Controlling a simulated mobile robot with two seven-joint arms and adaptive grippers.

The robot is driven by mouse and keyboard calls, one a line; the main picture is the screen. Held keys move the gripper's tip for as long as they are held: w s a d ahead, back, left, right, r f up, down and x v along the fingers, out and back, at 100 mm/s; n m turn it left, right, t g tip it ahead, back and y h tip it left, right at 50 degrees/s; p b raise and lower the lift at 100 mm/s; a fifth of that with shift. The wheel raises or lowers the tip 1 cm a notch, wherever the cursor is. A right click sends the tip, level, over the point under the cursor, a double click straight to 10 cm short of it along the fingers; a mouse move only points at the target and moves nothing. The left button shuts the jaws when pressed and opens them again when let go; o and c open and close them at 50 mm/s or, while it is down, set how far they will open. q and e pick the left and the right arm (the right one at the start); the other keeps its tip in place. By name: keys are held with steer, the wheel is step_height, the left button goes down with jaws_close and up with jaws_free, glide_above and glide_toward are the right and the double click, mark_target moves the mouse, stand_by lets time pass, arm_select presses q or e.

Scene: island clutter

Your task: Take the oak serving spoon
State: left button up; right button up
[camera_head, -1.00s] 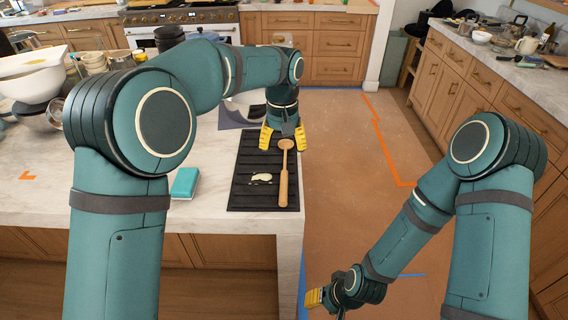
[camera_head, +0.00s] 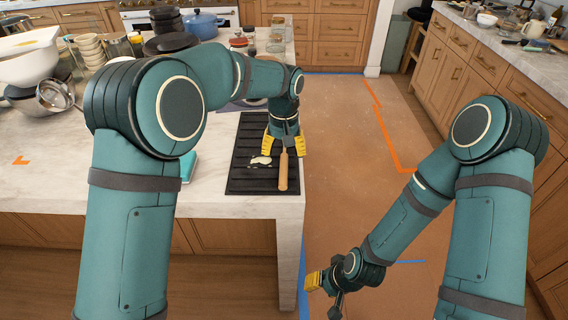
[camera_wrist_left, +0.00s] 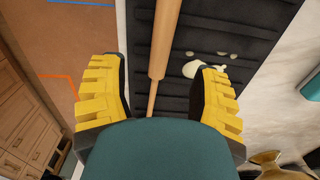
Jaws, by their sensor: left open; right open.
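My left gripper (camera_head: 284,150) is open above the spoon. In the left wrist view the spoon (camera_wrist_left: 163,50) runs lengthwise between the open yellow fingers (camera_wrist_left: 158,100), with visible gaps on both sides. My right gripper (camera_head: 322,292) is open and empty, low over the floor to the right of the island.
A cream spill-like patch (camera_head: 260,162) lies on the mat left of the spoon. A teal block (camera_head: 188,166) is partly hidden by my left arm. Bowls, pots and jars crowd the island's back and left. The floor aisle (camera_head: 360,180) is clear.

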mark_target(284, 159)
arm_select(q)
step_height(284, 159, down, 4)
steer(key=shift+f+b, duration=0.15)
steer(key=shift+b, duration=0.3)
jaws_close()
